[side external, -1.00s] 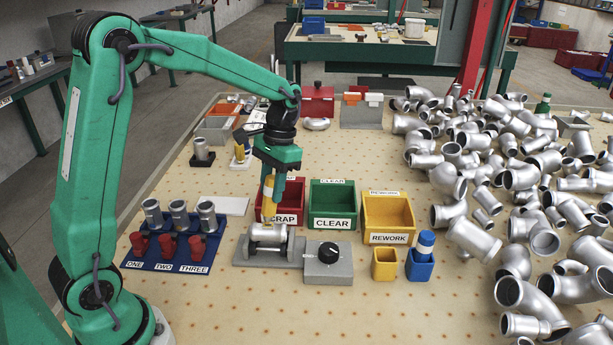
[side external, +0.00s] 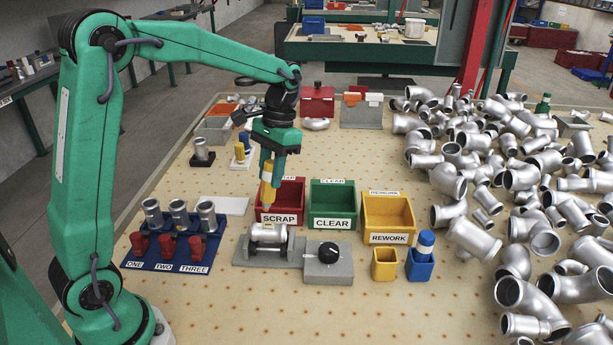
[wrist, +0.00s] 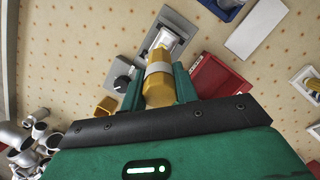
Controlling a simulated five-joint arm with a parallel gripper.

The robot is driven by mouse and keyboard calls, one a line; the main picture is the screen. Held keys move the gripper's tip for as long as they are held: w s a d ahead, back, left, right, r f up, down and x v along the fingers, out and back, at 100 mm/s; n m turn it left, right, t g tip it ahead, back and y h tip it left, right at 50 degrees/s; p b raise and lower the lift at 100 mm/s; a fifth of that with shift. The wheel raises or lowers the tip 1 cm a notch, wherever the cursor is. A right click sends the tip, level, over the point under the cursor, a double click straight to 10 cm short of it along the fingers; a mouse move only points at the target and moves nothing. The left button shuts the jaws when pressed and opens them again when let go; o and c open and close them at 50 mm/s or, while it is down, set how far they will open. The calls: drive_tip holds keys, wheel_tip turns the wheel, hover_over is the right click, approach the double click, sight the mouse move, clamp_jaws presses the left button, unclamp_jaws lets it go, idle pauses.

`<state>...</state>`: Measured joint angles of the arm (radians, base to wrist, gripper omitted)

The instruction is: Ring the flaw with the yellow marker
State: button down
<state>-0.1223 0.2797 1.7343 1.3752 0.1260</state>
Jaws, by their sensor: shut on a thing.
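My gripper (side external: 274,160) is shut on the yellow marker (side external: 267,189), which points tip down. The marker also shows between my fingers in the wrist view (wrist: 158,88). A silver casting (side external: 268,235) lies across the grey fixture (side external: 252,257). The marker's tip is above the casting, apart from it in the side view. In the wrist view the marker partly covers the casting (wrist: 167,38). I cannot make out a flaw or a drawn ring on the casting at this size.
A grey box with a black knob (side external: 328,263) adjoins the fixture. Red SCRAP (side external: 279,219), green CLEAR (side external: 332,222) and yellow REWORK (side external: 388,238) bins stand behind. Many pipe castings (side external: 480,240) pile up at right.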

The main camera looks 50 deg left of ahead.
sight(270, 162)
drive_tip(key=shift+r, duration=1.55)
drive_tip(key=d+f, duration=0.1)
drive_tip(key=w+d+f, duration=0.1)
drive_tip(key=d, duration=0.1)
drive_tip(key=d+f, duration=0.1)
drive_tip(key=shift+w+d, duration=0.25)
drive_tip(key=shift+d, duration=0.15)
drive_tip(key=shift+d, duration=0.1)
